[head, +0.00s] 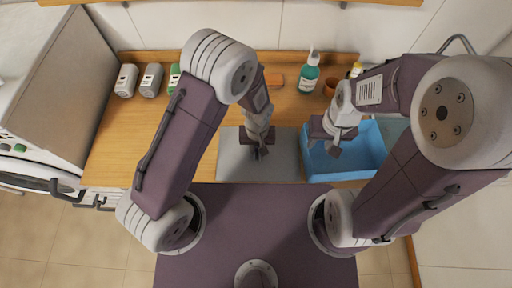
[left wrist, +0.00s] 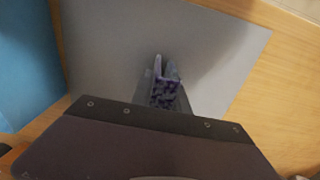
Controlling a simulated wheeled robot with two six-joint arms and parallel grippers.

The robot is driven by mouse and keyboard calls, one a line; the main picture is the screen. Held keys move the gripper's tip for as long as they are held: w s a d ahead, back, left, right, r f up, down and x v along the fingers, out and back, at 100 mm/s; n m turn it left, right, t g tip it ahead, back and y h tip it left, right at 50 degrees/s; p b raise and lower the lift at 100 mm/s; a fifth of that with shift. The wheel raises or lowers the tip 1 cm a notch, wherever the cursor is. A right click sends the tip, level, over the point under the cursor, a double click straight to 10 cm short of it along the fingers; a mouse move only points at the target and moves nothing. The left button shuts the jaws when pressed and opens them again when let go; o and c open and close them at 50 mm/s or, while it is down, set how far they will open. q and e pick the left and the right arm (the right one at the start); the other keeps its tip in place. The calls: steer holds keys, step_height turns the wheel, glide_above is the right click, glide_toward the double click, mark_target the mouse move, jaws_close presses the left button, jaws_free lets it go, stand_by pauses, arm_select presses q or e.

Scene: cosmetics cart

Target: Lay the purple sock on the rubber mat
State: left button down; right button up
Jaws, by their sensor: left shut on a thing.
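The grey rubber mat (head: 285,165) lies flat on the wooden counter; it also fills the middle of the left wrist view (left wrist: 105,45). My left gripper (head: 259,153) is over the mat. In the left wrist view, its fingers (left wrist: 165,78) are shut on the dark purple, mottled sock (left wrist: 165,95). The sock is bunched between the fingers, and most of it is hidden by the gripper. I cannot tell whether it touches the mat. My right gripper (head: 334,152) is over the blue bin; its fingers are too small to read.
The blue bin (head: 368,166) stands right of the mat. Behind are a teal pump bottle (head: 309,78), a brown cup (head: 330,87) and an orange block (head: 276,81). Small containers (head: 151,80) stand at the back left. The counter (head: 110,150) left of the mat is clear.

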arm_select(q)
steer(key=c, duration=1.3)
jaws_free()
steer(key=shift+d, duration=0.45)
steer(key=shift+w+a, duration=0.15)
steer(key=shift+a, duration=0.1)
steer(key=shift+r, duration=0.35)
step_height(320, 180, up, 12)
steer(key=shift+f+b, duration=0.2)
steer(key=shift+b, duration=0.2)
steer(key=shift+d, duration=0.1)
arm_select(e)
steer(key=shift+d+f, duration=0.35)
steer(key=shift+f, duration=0.2)
